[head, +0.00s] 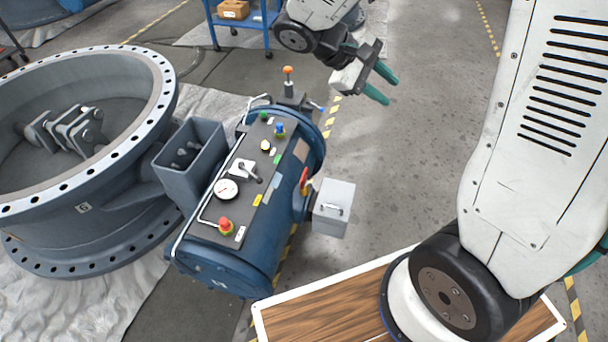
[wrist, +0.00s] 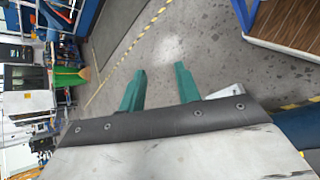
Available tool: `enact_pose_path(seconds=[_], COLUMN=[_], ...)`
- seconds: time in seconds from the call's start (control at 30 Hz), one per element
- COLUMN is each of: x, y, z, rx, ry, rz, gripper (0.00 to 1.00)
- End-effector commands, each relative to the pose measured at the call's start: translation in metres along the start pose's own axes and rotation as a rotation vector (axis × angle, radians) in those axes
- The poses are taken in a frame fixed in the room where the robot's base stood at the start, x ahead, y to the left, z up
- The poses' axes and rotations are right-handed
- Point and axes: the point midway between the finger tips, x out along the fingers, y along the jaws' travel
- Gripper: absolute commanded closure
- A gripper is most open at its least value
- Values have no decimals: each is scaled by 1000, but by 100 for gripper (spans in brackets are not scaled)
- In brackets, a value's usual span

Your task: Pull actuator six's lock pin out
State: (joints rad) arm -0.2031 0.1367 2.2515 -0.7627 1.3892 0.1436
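The blue cylindrical actuator (head: 215,262) lies beside the large grey valve, whose tag (head: 84,208) appears to read 6. A grey panel on its top carries a gauge (head: 227,189), a red button (head: 226,225), a blue knob (head: 280,130) and a small lever. An orange-topped upright post (head: 288,78) stands at its far end. A red-orange handle (head: 304,181) shows on its right side. I cannot tell for sure which part is the lock pin. My gripper (head: 386,90) is open and empty, beyond and right of the actuator. Its green fingers also show apart in the wrist view (wrist: 160,82).
The grey flanged valve (head: 150,80) stands at left. A grey box with a handle (head: 335,190) juts from the actuator's right side. A blue cart (head: 262,20) with a cardboard box stands at the back. The floor (head: 420,150) right of the actuator is clear.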

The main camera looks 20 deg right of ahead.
Motion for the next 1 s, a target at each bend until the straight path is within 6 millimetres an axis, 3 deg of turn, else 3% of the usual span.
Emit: enact_pose_path(seconds=[0.03,0.27,0.47,0.67,0.8,1.0], x=[4,16,33,59,85,127], y=[-1,-8,-40,-99,-155,-234], z=[-22,-117,-204,-287,-337,-384], rx=[-47,-227,-390,-557,-677,-825], ry=[-32,-117,-144,-126,-85,-2], rz=[62,362,628,892,1069,1271], gripper=[67,67,67,67,67,67])
